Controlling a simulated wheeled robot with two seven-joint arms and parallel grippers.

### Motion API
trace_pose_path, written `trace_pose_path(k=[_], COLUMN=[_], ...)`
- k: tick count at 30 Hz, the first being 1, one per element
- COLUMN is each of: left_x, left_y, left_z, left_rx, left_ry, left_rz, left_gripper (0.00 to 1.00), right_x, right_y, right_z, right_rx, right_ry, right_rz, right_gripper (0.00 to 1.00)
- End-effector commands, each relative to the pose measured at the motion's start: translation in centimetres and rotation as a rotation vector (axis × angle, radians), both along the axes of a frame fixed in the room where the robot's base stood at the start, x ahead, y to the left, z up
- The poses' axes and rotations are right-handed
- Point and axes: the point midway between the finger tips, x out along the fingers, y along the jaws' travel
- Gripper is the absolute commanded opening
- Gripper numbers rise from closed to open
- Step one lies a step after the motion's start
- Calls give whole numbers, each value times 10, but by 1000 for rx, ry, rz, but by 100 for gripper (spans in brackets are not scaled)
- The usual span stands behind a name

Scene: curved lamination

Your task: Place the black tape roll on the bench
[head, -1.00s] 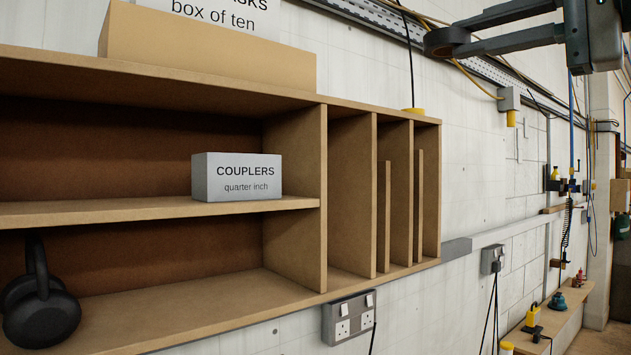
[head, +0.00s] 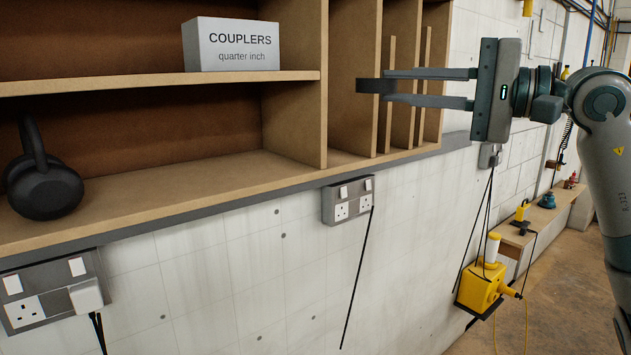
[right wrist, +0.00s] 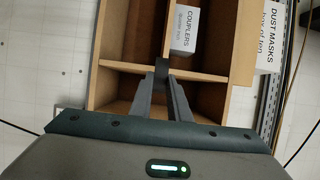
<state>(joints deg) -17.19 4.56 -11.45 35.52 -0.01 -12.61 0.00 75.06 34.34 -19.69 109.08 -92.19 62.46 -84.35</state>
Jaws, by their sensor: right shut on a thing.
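The black tape roll (head: 370,86) is held at the tips of my right gripper (head: 391,87), whose two long fingers are shut on it. The roll is in the air in front of the shelf unit's upright dividers, apart from any surface as far as I can tell. In the right wrist view the roll (right wrist: 161,68) shows dark between the fingertips. A low wooden bench-like surface (head: 541,217) runs along the wall at the far right; I cannot tell if it is the task's bench. My left gripper is not in view.
Sockets (head: 348,200) and hanging cables are on the wall below. A yellow device (head: 480,287) hangs at the right. The floor (head: 570,290) there is clear.

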Motion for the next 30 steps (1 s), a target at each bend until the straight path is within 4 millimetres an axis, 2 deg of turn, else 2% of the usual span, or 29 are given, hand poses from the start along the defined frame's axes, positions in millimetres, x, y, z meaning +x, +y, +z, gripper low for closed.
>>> trace_pose_path(k=[1, 15, 23, 30], left_x=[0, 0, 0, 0], left_y=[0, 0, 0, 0], left_z=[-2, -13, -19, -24], left_rx=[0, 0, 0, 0], left_ry=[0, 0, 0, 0], left_rz=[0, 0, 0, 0], left_gripper=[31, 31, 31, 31], right_x=[3, 13, 5, -9], right_y=[3, 10, 2, -10], right_z=[-19, -166, -250, -323], right_rx=[2, 4, 2, 1], right_ry=[7, 7, 8, 6], right_rz=[18, 127, 135, 107], right_gripper=[0, 0, 0, 0])
